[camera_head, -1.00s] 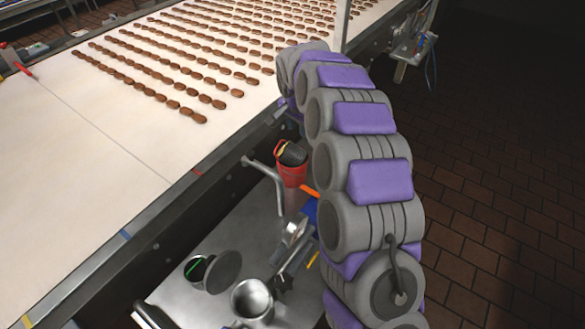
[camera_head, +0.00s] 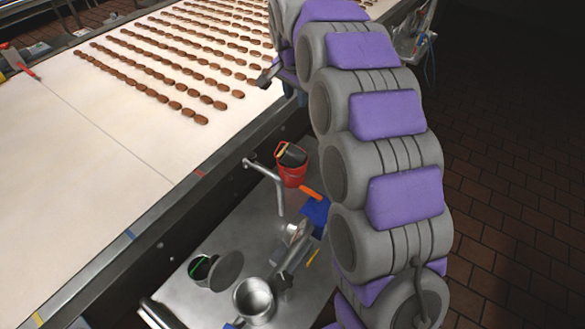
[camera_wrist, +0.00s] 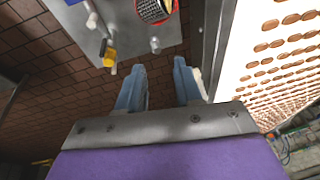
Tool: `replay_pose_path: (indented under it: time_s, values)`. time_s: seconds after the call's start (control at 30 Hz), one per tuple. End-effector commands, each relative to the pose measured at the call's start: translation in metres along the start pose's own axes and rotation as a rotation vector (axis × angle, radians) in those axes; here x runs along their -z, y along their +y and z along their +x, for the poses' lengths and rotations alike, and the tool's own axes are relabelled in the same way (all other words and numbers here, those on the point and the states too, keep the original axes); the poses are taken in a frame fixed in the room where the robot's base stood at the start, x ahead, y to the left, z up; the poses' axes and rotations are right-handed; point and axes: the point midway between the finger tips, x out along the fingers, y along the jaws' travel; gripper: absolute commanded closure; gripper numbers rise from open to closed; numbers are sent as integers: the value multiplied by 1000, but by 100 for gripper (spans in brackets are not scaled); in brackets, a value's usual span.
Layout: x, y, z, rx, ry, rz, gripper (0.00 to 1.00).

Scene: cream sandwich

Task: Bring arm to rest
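My arm rises on the right of the head view and bends over at the top. My gripper (camera_head: 270,76) shows small and dark at the conveyor's near edge in that view. In the wrist view my gripper (camera_wrist: 159,66) has two blue fingers set apart with nothing between them, so it is open and empty. Below the fingers I see the brick floor (camera_wrist: 90,120) and part of a metal cart top.
The white conveyor (camera_head: 90,200) carries rows of brown cookies (camera_head: 180,60). Beside it, a metal cart (camera_head: 190,300) holds a red bucket (camera_head: 292,176), a steel pot (camera_head: 254,298) and a blue tool (camera_head: 315,210). Open brick floor (camera_head: 510,200) lies to the right.

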Motion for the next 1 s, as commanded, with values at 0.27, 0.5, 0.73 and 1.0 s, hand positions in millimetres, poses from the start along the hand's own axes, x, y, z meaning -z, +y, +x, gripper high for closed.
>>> replay_pose_path:
  time_s: [0.27,0.5,0.73,1.0]
  values:
    - [0,0,0,-1,-1,0,65]
    - [-2,5,-2,-4,-4,-9,65]
    - [-18,49,-20,-31,-44,-92,65]
    - [-54,119,-40,-69,-114,-224,65]
